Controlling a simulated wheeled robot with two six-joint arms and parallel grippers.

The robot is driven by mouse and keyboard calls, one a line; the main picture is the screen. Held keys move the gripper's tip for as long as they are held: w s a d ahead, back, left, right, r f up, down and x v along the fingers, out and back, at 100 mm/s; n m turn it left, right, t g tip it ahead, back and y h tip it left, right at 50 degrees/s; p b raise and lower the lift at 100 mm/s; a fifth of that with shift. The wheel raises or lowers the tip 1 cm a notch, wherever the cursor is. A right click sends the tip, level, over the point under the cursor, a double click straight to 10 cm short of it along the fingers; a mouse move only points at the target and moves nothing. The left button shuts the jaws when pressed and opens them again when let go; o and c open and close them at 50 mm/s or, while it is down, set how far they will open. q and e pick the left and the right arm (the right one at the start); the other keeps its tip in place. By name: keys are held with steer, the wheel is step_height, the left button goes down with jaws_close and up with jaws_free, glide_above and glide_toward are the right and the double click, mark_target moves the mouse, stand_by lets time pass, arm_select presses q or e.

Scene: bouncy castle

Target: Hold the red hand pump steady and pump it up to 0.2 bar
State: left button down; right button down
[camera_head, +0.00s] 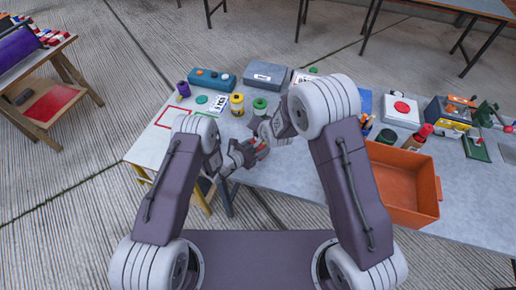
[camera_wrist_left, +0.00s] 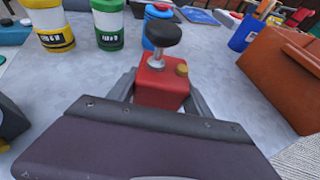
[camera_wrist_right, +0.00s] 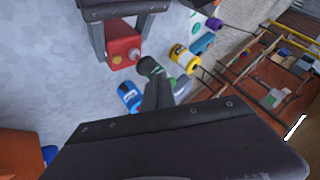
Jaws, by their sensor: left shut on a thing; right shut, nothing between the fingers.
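The red hand pump (camera_wrist_left: 160,88) stands on the grey table in the left wrist view, with a metal rod, a black knob (camera_wrist_left: 162,32) on top and a small yellow cap on its side. My left gripper (camera_head: 258,150) is shut on the red body, one finger on each side. In the right wrist view the red body (camera_wrist_right: 122,44) shows at the top between the left fingers. My right gripper (camera_wrist_right: 157,82) is shut and empty, its tips close to the black knob; I cannot tell whether they touch. No pressure reading is visible.
A yellow-labelled jar (camera_head: 237,104), a green-lidded jar (camera_head: 260,106) and a blue can (camera_wrist_right: 129,95) stand close to the pump. An orange bin (camera_head: 401,190) stands to the right. A grey box (camera_head: 267,75) and a blue box (camera_head: 212,79) are behind.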

arm_select(q)
steer(key=shift+a+f, duration=0.1)
steer(key=shift+f, duration=0.15)
steer(key=shift+c, duration=1.9)
jaws_free()
arm_select(e)
steer(key=shift+w, duration=0.1)
arm_select(q)
steer(key=shift+w+f, duration=0.1)
steer(key=shift+w, duration=0.2)
arm_select(e)
steer(key=shift+w+f, duration=0.2)
steer(key=shift+w, duration=0.05)
arm_select(q)
steer(key=shift+s+r, duration=0.15)
steer(key=shift+r, duration=0.05)
arm_select(e)
steer(key=shift+s+r, duration=0.1)
steer(key=shift+s, duration=0.05)
arm_select(q)
steer(key=v, duration=1.1)
steer(key=shift+s+a, duration=0.2)
steer(key=shift+r, duration=0.1)
